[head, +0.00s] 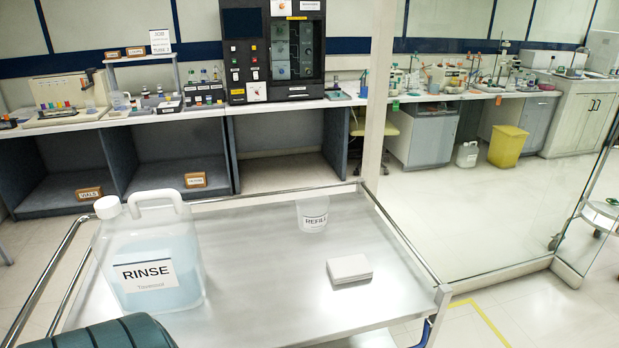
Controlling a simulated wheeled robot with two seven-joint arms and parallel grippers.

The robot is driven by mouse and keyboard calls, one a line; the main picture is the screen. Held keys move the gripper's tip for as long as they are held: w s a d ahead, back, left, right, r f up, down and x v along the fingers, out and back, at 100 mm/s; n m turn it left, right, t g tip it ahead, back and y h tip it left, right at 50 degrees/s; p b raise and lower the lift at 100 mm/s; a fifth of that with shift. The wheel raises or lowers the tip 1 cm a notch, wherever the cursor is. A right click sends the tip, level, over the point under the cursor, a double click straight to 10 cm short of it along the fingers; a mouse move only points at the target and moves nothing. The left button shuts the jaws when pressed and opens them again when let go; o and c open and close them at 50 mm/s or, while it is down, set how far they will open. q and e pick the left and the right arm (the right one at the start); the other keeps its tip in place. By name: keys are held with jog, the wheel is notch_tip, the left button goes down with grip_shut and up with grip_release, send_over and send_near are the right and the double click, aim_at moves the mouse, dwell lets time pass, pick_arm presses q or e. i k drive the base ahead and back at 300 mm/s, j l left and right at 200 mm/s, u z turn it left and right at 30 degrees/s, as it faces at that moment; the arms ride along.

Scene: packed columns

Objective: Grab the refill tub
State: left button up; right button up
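The refill tub (312,215) is a small, see-through white tub with a label that reads "REFILL". It stands upright near the far edge of the metal trolley top (255,285), right of the middle of its far side. Nothing stands directly in front of it, and its label faces me. Neither of my grippers is in the head view.
A large translucent jug (150,250) labelled "RINSE" stands on the trolley's left. A flat white box (349,269) lies right of centre. A dark green ribbed thing (110,335) shows at the bottom left. Raised rails edge the trolley; its middle is clear.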

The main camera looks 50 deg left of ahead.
aim_at(312, 207)
jog(key=i+l+u, duration=0.2)
jog(key=u, duration=0.2)
jog(key=i+l+u, duration=0.15)
jog(key=u, duration=0.25)
jog(key=i+l+u, duration=0.1)
jog(key=l+u, duration=0.7)
jog(key=i+l+u, duration=0.1)
jog(key=l+u, duration=0.3)
jog(key=l, duration=0.2)
